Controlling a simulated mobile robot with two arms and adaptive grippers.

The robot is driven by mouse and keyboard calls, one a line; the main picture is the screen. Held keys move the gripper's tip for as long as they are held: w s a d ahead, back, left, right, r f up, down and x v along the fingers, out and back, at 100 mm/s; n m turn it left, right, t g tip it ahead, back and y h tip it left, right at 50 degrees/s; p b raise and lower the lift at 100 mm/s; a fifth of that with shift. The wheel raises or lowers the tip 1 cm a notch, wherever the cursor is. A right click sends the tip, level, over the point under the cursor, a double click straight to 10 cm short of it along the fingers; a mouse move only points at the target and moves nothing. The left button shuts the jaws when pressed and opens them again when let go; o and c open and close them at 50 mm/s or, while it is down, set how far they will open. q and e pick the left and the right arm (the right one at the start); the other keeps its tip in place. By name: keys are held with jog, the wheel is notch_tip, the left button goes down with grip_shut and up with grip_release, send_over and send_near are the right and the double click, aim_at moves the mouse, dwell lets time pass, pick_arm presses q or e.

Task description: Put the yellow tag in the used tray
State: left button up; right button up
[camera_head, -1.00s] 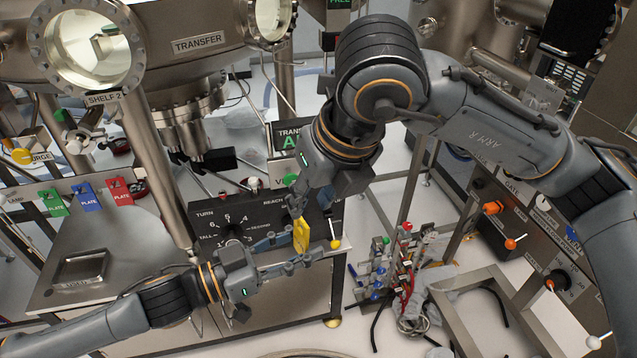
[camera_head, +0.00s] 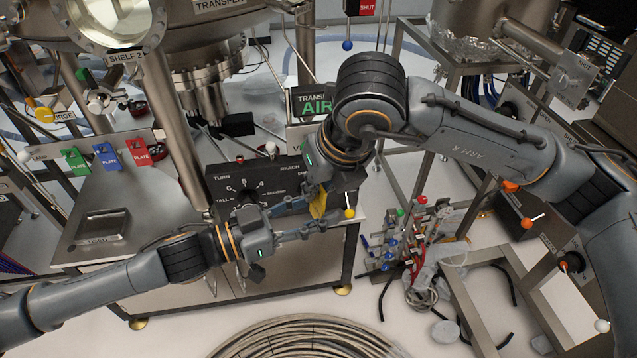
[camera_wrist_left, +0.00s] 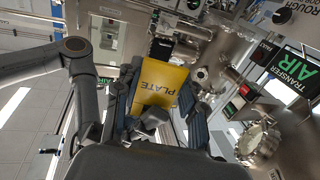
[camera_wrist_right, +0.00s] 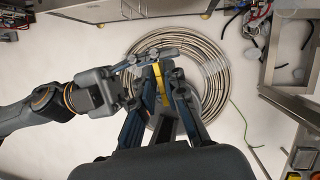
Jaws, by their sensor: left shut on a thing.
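The yellow tag (camera_head: 318,205), marked PLATE, is held in the air above the front of the bench. It shows large in the left wrist view (camera_wrist_left: 165,83) and edge-on in the right wrist view (camera_wrist_right: 162,88). My left gripper (camera_head: 305,230) is shut on the yellow tag from the left. My right gripper (camera_head: 318,192) comes down from above with its fingers on both sides of the tag (camera_wrist_right: 162,78); whether they touch it is unclear. The used tray (camera_head: 103,226) is a shallow metal recess at the left of the bench top. It looks empty.
Green (camera_head: 75,161), blue (camera_head: 106,156) and red (camera_head: 136,152) tags hang on a rail behind the used tray. A dark dial box (camera_head: 245,190) stands behind my left gripper. A coiled hose (camera_head: 300,338) lies on the floor. The bench top around the tray is clear.

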pick_arm(q)
jog(key=o, duration=1.1)
jog(key=shift+c, duration=0.2)
jog(key=shift+a, duration=0.1)
